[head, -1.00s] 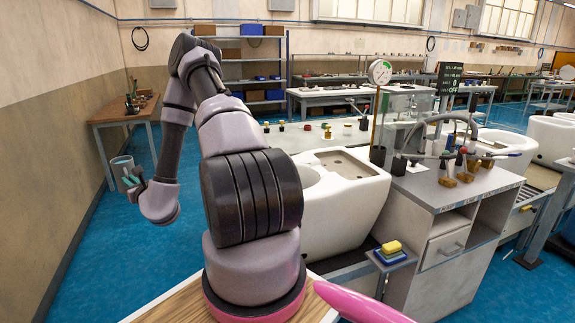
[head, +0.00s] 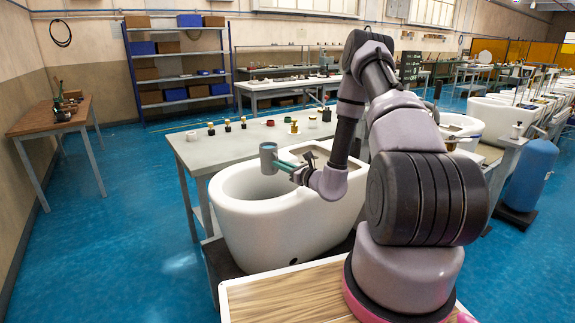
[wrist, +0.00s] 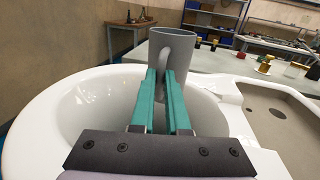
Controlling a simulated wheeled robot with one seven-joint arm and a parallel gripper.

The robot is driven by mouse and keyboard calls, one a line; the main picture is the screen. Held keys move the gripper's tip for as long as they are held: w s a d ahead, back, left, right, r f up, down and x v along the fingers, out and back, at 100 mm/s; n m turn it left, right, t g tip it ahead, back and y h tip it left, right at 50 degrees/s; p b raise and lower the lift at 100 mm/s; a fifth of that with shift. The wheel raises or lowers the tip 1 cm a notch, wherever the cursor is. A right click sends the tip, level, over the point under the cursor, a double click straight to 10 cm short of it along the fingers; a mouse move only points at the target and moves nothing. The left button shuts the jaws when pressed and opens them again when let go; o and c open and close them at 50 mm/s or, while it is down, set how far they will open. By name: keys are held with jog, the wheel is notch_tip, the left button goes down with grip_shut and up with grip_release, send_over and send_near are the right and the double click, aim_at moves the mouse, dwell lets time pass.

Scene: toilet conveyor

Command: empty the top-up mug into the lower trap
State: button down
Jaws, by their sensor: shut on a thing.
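A grey-blue mug (head: 268,158) is held upright by its handle side in my gripper (head: 293,168), over the near bowl of a white toilet (head: 290,232). In the wrist view the green fingers of my gripper (wrist: 166,82) are shut on the handle of the mug (wrist: 179,47). The mug's rim faces up and its contents are hidden. The toilet's white bowl rim (wrist: 37,103) surrounds the space below the mug in the wrist view. The lower trap inside the bowl is not visible.
A grey bench (head: 190,150) behind the toilet carries several small coloured fittings (head: 227,125). A wooden table (head: 50,122) stands at the left and a shelf rack (head: 180,58) at the back. A blue tank (head: 530,172) stands at the right. Blue floor is open on the left.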

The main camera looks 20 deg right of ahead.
jog(key=n, duration=0.6)
jog(key=d+r+n, duration=0.1)
jog(key=n, duration=0.6)
jog(key=d+n, duration=0.1)
jog(key=n, duration=0.5)
jog(key=shift+w+d+r+n, duration=0.15)
jog(key=shift+w+r+n, duration=0.25)
dwell(1.6)
notch_tip(320, 180, up, 7)
jog(key=shift+s+d+f+m+t+h, duration=0.2)
jog(key=shift+d+f+m+t+h, duration=0.15)
jog(key=shift+f+m+h, duration=0.85)
jog(key=shift+s+d+f+m+t+h, duration=0.25)
jog(key=shift+d+f+m+t+h, duration=0.35)
jog(key=shift+h, duration=1.15)
jog(key=shift+s+d+f+m+t+h, duration=0.1)
jog(key=shift+s+f+m+t+h, duration=0.1)
jog(key=shift+f+m+h, duration=0.85)
jog(key=shift+r+h, duration=0.3)
jog(key=shift+h, duration=0.1)
